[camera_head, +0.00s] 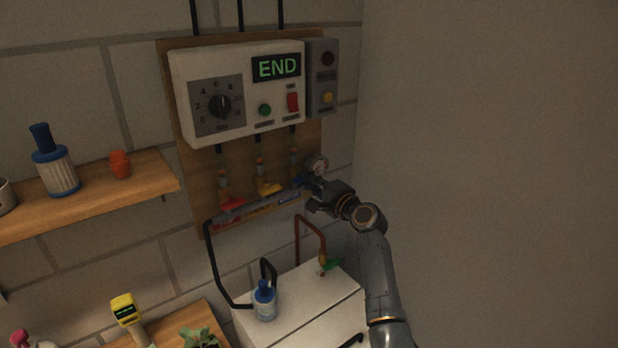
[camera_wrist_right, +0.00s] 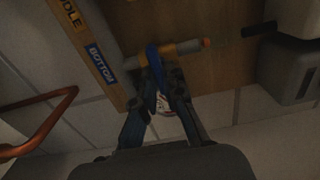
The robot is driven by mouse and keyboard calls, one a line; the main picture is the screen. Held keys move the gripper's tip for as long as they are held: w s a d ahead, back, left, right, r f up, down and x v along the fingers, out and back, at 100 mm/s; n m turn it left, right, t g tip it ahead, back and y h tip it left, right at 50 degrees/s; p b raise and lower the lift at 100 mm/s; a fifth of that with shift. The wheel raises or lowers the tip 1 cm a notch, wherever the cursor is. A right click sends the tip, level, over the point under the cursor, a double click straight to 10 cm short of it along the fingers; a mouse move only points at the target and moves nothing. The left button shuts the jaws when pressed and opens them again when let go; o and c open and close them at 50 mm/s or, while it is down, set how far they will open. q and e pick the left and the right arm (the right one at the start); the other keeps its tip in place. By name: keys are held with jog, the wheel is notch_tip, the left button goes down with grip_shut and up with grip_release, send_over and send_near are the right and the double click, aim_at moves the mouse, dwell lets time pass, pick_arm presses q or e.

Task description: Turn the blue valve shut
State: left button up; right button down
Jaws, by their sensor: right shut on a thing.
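The blue valve (camera_wrist_right: 153,58) has a blue handle on a short grey pipe with an orange end, beside the blue "BOTTOM" label (camera_wrist_right: 101,63) in the right wrist view. In the head view the blue valve (camera_head: 299,181) is mostly hidden by my right gripper (camera_head: 312,192). In the right wrist view my right gripper (camera_wrist_right: 160,85) is shut on the blue handle, with a finger on either side. My left gripper is in neither view. A red valve (camera_head: 233,203) and a yellow valve (camera_head: 269,189) are to the left on the same pipe.
A control box (camera_head: 240,90) reading "END" is above the valves. A wooden shelf (camera_head: 95,199) is at left.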

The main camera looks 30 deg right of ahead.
dwell(0.3)
jog(key=c, duration=1.4)
grip_release()
jog(key=s, duration=0.4)
jog(key=s+d, duration=0.1)
jog(key=s, duration=0.6)
jog(key=shift+s+d, duration=0.35)
jog(key=shift+s, duration=0.05)
